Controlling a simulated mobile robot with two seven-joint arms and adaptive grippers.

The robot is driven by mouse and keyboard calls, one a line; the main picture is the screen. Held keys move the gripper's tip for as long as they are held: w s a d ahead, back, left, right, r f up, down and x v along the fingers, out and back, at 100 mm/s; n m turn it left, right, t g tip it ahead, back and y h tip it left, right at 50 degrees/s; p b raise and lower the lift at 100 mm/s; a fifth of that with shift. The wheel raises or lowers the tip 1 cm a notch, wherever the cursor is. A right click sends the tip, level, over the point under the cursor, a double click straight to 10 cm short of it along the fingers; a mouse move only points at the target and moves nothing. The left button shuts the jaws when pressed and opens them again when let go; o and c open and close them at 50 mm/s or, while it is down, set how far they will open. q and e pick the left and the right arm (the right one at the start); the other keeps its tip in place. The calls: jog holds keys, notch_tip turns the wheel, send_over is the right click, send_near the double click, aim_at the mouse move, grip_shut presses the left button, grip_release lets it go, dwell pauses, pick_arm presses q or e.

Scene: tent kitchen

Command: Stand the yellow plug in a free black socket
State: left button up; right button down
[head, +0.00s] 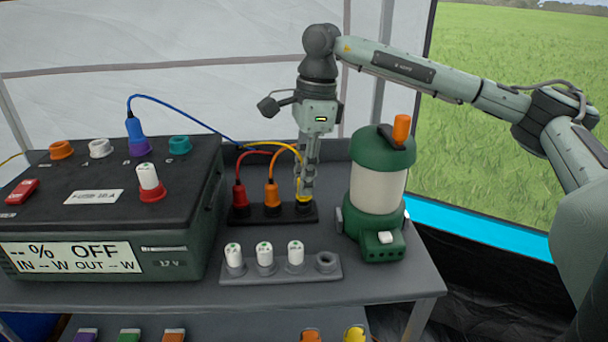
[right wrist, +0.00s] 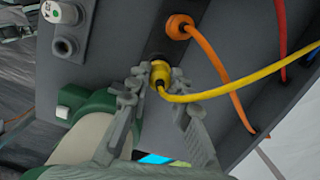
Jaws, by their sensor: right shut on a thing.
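The yellow plug (head: 303,198) is upright at the right end of the black socket strip (head: 239,219), with its yellow cable leading off to the left. My right gripper (head: 306,187) points straight down and is shut on the plug. In the right wrist view, the plug (right wrist: 160,72) sits between the fingertips (right wrist: 160,80), over the end socket. Its lower end meets the socket, but I cannot tell how deep it sits. A red plug (head: 239,195) and an orange plug (head: 272,194) stand in the strip's other sockets. My left gripper is out of view.
A green lantern (head: 377,195) stands close to the right of my gripper. A grey holder (head: 280,272) with white fuses is in front of the strip. A dark power box (head: 110,215) with a blue plug (head: 135,131) fills the table's left side.

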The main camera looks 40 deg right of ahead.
jog(key=shift+f+b, duration=0.3)
jog(key=shift+f, duration=0.2)
jog(key=c, duration=1.3)
grip_release()
jog(key=shift+r, duration=0.1)
